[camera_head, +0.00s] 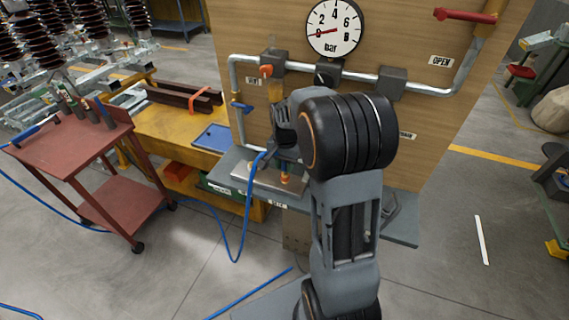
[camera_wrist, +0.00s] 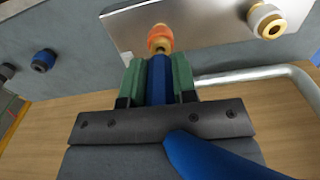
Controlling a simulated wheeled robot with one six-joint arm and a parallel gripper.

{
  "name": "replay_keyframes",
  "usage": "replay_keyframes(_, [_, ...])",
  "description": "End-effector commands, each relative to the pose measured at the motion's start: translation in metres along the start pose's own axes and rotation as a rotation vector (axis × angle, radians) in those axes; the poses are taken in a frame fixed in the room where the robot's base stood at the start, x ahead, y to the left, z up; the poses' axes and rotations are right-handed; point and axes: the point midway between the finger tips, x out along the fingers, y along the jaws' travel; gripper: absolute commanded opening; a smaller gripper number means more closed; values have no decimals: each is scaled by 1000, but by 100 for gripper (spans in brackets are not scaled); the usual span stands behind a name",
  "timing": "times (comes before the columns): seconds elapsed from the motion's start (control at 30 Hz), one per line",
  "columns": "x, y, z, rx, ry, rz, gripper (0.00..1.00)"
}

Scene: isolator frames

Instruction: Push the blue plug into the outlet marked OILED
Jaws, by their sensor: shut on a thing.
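My gripper (camera_wrist: 158,72) has green fingers shut on the blue plug (camera_wrist: 159,84) in the wrist view. The plug points at an outlet with an orange ring and brass tip (camera_wrist: 161,40) on a metal plate. Its front end is right at the brass tip; I cannot tell whether they touch or are joined. A second outlet with a pale ring (camera_wrist: 267,21) is on the same plate to the right. In the head view the plug is hidden by my wrist, and its blue hose (camera_head: 247,205) hangs down to the left. I cannot read an OILED mark.
The metal plate (camera_head: 262,188) sits on a grey shelf (camera_head: 398,231) before a wooden panel (camera_head: 425,110) with grey pipes and a gauge (camera_head: 334,28). A red cart (camera_head: 70,150) and a yellow bench (camera_head: 160,125) stand left. A blue fitting (camera_wrist: 43,61) is left in the wrist view.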

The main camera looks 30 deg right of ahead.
Motion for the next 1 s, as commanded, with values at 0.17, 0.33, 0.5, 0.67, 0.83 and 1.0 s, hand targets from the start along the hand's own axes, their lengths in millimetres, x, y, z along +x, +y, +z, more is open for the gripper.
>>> replay_keyframes(0.17, [6, 0, 0, 0, 0, 0, 3])
replay_keyframes(0.33, [10, 0, 0, 0, 0, 0, 3])
replay_keyframes(0.5, [14, 0, 0, 0, 0, 0, 3])
replay_keyframes(0.67, [18, 0, 0, 0, 0, 0, 3])
replay_keyframes(0.83, [21, 0, 0, 0, 0, 0, 3])
replay_keyframes(1.0, [20, 0, 0, 0, 0, 0, 33])
